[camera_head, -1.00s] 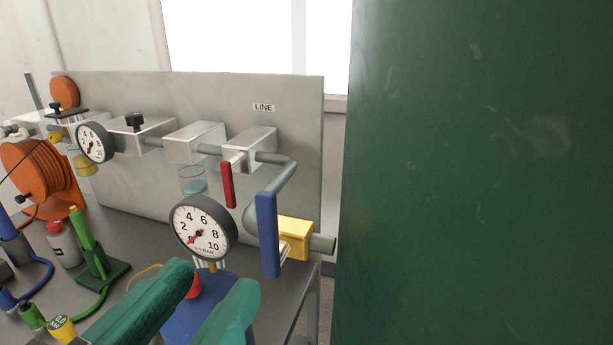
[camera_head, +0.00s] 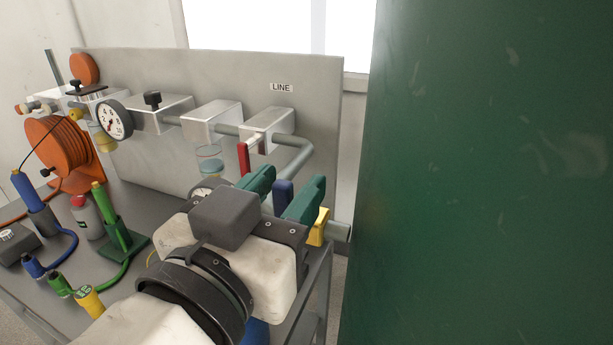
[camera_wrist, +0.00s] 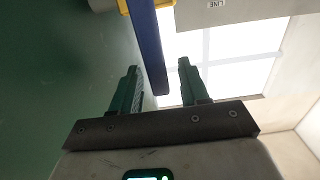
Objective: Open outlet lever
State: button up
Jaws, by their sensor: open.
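A long blue lever (camera_head: 283,196) stands at the right end of the pipe run, by a yellow valve body (camera_head: 318,228). My gripper (camera_head: 291,180) has green fingers and is open, with one finger on each side of the blue lever. In the wrist view the blue lever (camera_wrist: 149,45) reaches down between the open fingertips (camera_wrist: 158,68), with a small gap visible on each side. Its lower part is hidden behind my gripper in the head view. A shorter red lever (camera_head: 243,158) hangs from the block below the LINE label (camera_head: 282,87).
A grey back panel (camera_head: 200,80) carries pipes, metal blocks and a round gauge (camera_head: 115,119). A second gauge (camera_head: 203,188) is mostly hidden behind my gripper. A large green surface (camera_head: 480,170) fills the right side. Hoses, probes and an orange reel (camera_head: 55,150) crowd the left.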

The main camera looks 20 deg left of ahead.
jog(key=shift+c, duration=0.3)
grip_shut()
dwell(0.4)
